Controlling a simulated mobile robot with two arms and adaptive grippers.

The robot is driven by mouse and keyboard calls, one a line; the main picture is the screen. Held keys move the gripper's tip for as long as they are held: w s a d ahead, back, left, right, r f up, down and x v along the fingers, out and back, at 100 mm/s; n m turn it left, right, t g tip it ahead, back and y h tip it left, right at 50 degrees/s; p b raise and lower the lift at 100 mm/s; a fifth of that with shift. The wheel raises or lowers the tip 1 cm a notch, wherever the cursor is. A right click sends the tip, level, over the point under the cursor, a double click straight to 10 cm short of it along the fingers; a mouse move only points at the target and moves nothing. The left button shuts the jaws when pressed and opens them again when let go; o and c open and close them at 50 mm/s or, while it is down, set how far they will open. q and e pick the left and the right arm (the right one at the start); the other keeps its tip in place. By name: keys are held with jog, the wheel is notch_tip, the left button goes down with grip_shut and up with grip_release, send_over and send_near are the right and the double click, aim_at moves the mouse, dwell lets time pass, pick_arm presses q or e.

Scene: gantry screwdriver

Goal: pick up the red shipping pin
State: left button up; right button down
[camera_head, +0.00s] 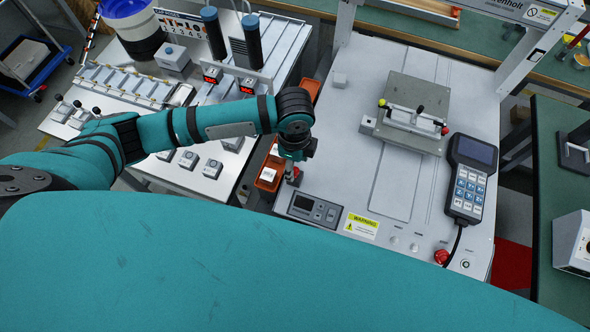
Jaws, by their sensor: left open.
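A small red knob (445,130) sits at the right end of the clamp bar on the grey fixture plate (420,88). A larger red knob (441,256) stands on the front panel below the handheld pendant. I cannot tell from this view which of them is the red shipping pin. My left gripper (292,178) points down at the left edge of the white gantry table (375,185), beside the orange bins and behind the small display box. It is open, small and partly hidden by its own wrist. Both red knobs are well to its right. My right gripper is not in view.
A yellow knob (382,102) is at the fixture's left. The keypad pendant (470,178) lies at the table's right edge. Orange bins (268,178) sit between the two tables. The gantry post (344,22) rises at the back. The table's middle is mostly clear.

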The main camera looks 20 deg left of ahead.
pick_arm(q)
notch_tip(320, 180, down, 2)
jog(key=shift+d+f, duration=0.1)
jog(key=shift+f, duration=0.4)
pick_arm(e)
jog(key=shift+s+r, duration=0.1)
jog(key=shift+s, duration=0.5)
pick_arm(q)
jog(key=shift+c, duration=0.3)
grip_shut()
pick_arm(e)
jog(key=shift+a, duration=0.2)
pick_arm(q)
jog(key=shift+r, duration=0.1)
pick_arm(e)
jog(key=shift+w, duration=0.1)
